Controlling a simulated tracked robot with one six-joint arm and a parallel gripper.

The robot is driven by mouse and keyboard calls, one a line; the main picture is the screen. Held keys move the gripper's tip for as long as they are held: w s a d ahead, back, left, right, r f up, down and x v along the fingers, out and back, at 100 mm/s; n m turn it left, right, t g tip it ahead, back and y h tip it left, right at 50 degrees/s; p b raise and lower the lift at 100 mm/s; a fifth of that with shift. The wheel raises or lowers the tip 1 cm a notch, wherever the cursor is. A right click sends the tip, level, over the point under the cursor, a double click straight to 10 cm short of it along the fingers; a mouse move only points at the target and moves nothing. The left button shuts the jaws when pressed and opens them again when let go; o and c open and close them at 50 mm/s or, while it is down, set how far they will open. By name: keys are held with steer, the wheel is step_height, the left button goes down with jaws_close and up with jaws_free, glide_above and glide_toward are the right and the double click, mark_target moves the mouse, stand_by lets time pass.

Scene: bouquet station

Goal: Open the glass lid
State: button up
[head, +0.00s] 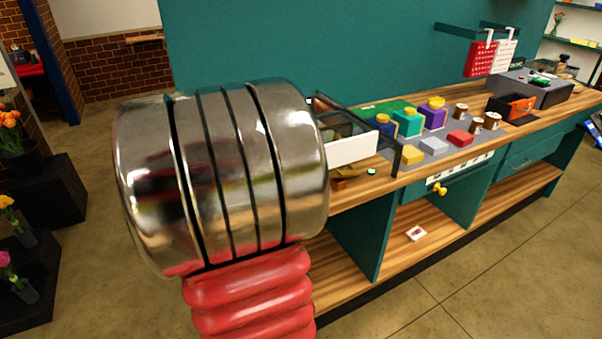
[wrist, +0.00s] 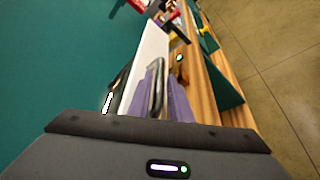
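A black-framed case, seemingly with the glass lid (head: 347,112), stands at the near-left end of the wooden counter in the head view. Its left part is hidden behind my large metal and red arm. A white panel (head: 352,150) is on its front; a white strip, probably the same panel, shows in the wrist view (wrist: 153,48). My gripper (wrist: 163,88) shows in the wrist view as lavender fingers low in the middle, close beside the white strip. A dark curved bar (wrist: 156,73) is right at the fingers; I cannot tell whether they grip it. The head view hides my gripper.
The wooden counter (head: 352,197) runs to the back right along a green wall (head: 300,50). Several coloured blocks (head: 409,120) and spools (head: 461,110) stand on it. Red and white hanging cards (head: 480,60) are above. The floor (head: 480,270) in front is clear.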

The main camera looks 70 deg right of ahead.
steer(key=shift+w, duration=0.1)
steer(key=shift+w+a+r, duration=0.2)
steer(key=shift+w+a, duration=0.05)
steer(key=shift+a, duration=0.2)
steer(key=v, duration=1.2)
steer(key=shift+a, duration=0.35)
steer(key=shift+f, duration=0.1)
